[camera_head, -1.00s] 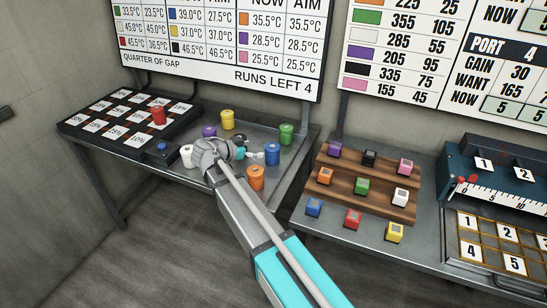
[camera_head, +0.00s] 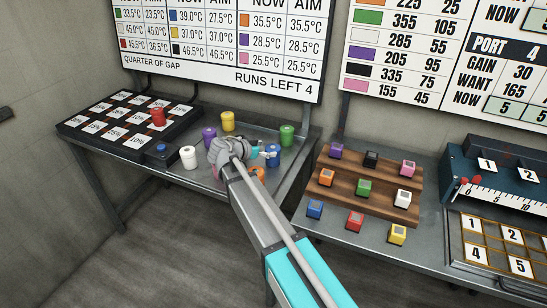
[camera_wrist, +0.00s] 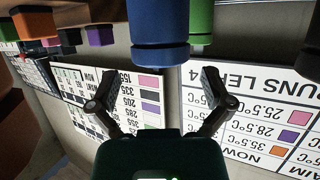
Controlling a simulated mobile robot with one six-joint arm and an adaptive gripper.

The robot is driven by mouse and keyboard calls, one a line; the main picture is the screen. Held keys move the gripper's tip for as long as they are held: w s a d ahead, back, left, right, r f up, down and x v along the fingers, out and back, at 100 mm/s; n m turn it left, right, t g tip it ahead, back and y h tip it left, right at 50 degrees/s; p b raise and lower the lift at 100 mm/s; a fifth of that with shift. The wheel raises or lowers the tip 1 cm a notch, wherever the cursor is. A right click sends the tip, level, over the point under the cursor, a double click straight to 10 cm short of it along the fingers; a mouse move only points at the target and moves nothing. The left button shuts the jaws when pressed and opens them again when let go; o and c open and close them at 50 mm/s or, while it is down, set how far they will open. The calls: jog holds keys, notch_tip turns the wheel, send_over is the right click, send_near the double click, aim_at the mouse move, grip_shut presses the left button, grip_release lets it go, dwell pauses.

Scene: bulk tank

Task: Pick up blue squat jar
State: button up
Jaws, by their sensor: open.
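The blue squat jar (camera_head: 273,156) stands on the grey tray at the right, partly hidden behind my fingers in the head view. In the wrist view, where the scene is upside down, the blue jar (camera_wrist: 159,25) is large at the top centre, just ahead of the fingers. My gripper (camera_head: 261,153) is close to the jar's left side. The wrist view shows its fingers (camera_wrist: 159,88) spread apart with nothing between them. I cannot tell whether a fingertip touches the jar.
A green jar (camera_head: 287,135) stands close behind the blue one. Yellow (camera_head: 228,121), purple (camera_head: 209,138) and white (camera_head: 188,157) jars stand to the left. A wooden stepped rack (camera_head: 386,190) with coloured blocks is at the right.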

aim_at(272, 148)
jog(key=shift+b+x, duration=0.45)
jog(key=shift+x, duration=1.15)
jog(key=shift+c, duration=0.3)
jog(key=c, duration=1.1)
jog(key=shift+o, duration=0.2)
jog(key=shift+a+r, duration=0.1)
jog(key=shift+r, duration=0.05)
notch_tip(272, 148, up, 3)
jog(key=p, duration=0.3)
jog(key=s+a+r+p, duration=0.2)
jog(key=s+r+p, duration=0.3)
jog(key=s, duration=0.1)
jog(key=s+a+r+p, duration=0.2)
jog(key=s+r+p, duration=0.2)
jog(key=s, duration=0.3)
jog(key=shift+a+r+p, duration=0.35)
jog(key=shift+p, duration=0.15)
